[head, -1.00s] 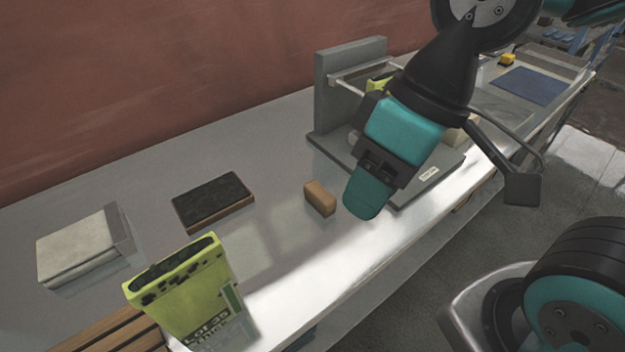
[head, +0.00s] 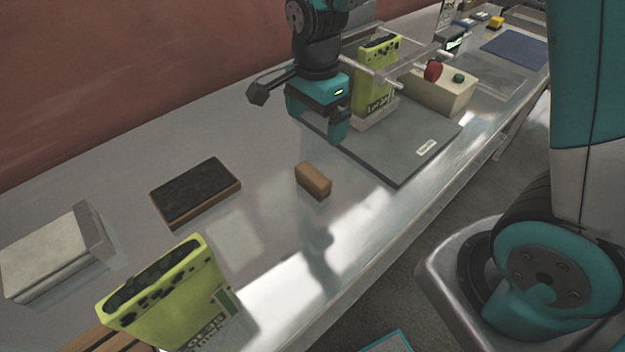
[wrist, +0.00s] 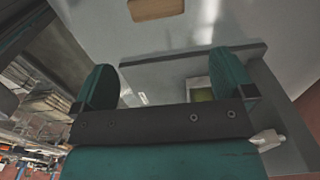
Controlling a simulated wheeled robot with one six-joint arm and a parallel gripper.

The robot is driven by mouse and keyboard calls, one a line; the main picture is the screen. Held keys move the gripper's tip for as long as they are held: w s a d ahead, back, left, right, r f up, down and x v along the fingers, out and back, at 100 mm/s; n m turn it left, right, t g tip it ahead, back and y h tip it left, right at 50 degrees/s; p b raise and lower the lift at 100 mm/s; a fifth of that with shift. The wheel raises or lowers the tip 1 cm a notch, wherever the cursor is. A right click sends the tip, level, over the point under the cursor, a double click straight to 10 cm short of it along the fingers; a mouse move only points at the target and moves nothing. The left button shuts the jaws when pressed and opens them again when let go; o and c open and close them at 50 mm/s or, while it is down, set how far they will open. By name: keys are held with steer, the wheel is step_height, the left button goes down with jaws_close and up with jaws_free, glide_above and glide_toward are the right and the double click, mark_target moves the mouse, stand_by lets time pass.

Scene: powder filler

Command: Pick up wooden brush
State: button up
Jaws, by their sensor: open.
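A small brown wooden block (head: 313,180), which looks like the wooden brush, lies on the grey bench in the middle of the head view. No bristles can be made out on it. It also shows, cut off by the top edge, in the wrist view (wrist: 155,9). My gripper (head: 318,122) is open and empty, above the bench, beyond the block and apart from it. Its two teal fingers (wrist: 165,78) stand wide apart in the wrist view, with nothing between them.
A dark slab with a wooden edge (head: 195,191) lies left of the block. A yellow-green carton (head: 165,295) stands at the front left, near a pale box (head: 45,258). Behind my gripper is the filler's grey base plate (head: 400,160) with another green carton (head: 374,85).

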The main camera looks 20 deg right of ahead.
mark_target(313, 173)
step_height(313, 173, down, 10)
steer(key=shift+s+a+f+p, duration=0.1)
steer(key=shift+s+f+p, duration=0.05)
steer(key=shift+p, duration=0.6)
steer(key=shift+s+a+f+p, duration=0.15)
steer(key=shift+f+p, duration=0.3)
steer(key=shift+f, duration=0.85)
steer(key=shift+s+a+f+p, duration=0.15)
steer(key=shift+f+p, duration=0.3)
steer(key=shift+f, duration=0.85)
steer(key=shift+w, duration=0.1)
steer(key=shift+c, duration=0.5)
steer(key=c, duration=0.5)
